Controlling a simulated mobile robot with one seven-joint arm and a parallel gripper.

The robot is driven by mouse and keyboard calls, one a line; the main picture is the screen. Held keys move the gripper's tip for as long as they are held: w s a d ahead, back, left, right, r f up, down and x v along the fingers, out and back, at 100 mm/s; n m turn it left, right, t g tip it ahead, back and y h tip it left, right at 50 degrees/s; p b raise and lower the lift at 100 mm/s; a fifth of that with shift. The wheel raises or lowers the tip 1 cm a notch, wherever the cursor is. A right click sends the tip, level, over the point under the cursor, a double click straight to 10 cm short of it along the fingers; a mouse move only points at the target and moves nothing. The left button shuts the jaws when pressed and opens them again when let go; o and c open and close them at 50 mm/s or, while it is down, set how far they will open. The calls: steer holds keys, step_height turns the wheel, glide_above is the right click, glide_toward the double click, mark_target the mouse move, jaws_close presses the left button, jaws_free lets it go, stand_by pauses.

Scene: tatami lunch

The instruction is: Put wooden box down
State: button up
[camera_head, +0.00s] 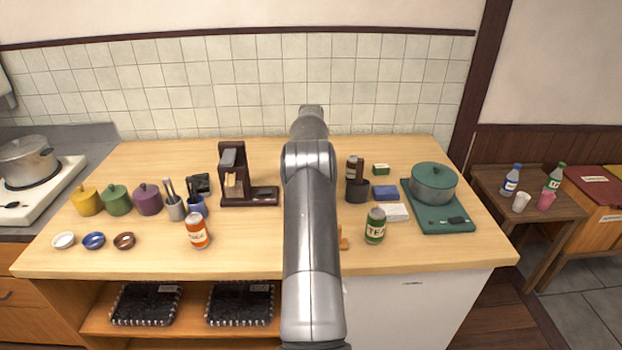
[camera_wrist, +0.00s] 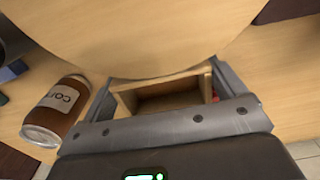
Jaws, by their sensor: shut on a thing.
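The wooden box (camera_wrist: 123,102) shows in the wrist view as a light wooden frame with a dark hollow inside. It sits between the two grey fingers of my gripper (camera_wrist: 160,78), which is shut on it. A large rounded wooden surface fills the top of that view, and I cannot tell what it belongs to. In the head view my arm hides the gripper and most of the box. A small orange-brown piece (camera_head: 343,239) shows just right of the arm, perhaps part of the box. Whether the box touches the counter (camera_head: 255,257) is not clear.
An orange can (camera_head: 198,231) stands left of my arm; a brown can also shows left in the wrist view (camera_wrist: 57,110). A green tea can (camera_head: 375,226) and a white-topped block (camera_head: 397,211) are right. A dark wooden stand (camera_head: 238,178) is behind left. The counter's front strip is mostly free.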

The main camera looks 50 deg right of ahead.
steer(key=shift+f, duration=1.4)
steer(key=shift+f, duration=0.1)
steer(key=o, duration=1)
